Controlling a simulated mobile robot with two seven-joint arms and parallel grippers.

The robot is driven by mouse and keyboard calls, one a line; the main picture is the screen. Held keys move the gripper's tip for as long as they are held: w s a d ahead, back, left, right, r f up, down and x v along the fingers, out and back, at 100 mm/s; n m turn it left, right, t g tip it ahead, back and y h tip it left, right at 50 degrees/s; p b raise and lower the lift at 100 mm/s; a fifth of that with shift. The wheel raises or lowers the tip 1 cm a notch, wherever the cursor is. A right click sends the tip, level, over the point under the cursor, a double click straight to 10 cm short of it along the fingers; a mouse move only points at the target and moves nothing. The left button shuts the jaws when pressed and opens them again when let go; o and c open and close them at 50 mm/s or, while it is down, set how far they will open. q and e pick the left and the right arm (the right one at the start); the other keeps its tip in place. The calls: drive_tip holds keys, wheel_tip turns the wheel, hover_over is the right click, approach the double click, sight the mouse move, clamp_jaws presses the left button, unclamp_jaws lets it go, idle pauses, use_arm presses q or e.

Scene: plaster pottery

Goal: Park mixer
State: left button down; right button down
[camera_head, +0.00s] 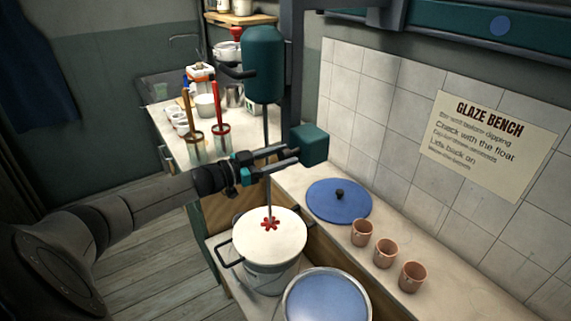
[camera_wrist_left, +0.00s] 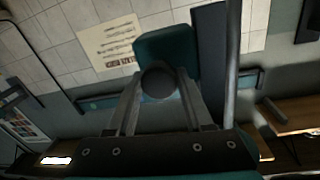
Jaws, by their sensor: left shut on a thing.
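The mixer has a teal motor housing (camera_head: 263,65) high on a dark upright post, with a thin shaft hanging down to a red impeller (camera_head: 270,224). The impeller shows against the white surface in a pot (camera_head: 268,275); I cannot tell whether it touches. A teal block (camera_head: 312,145) sits below the motor, beside the post; it also shows in the left wrist view (camera_wrist_left: 165,45). My left gripper (camera_head: 289,158) is shut on a dark round knob (camera_wrist_left: 158,82) in front of this block. The fingers partly hide the knob. My right gripper is out of view.
A blue lid (camera_head: 339,200) and several clay cups (camera_head: 386,253) stand on the bench right of the pot. A blue-filled bucket (camera_head: 326,300) is at the front. Jars with red-handled and wooden tools (camera_head: 220,135) crowd the back counter. A tiled wall bounds the right.

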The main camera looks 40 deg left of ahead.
use_arm(q)
drive_tip(key=shift+d+f, duration=0.1)
drive_tip(key=shift+d, duration=0.1)
drive_tip(key=shift+c, duration=1.7)
unclamp_jaws()
drive_tip(key=shift+s, duration=0.15)
drive_tip(key=p+v, duration=0.2)
drive_tip(key=v, duration=1.3)
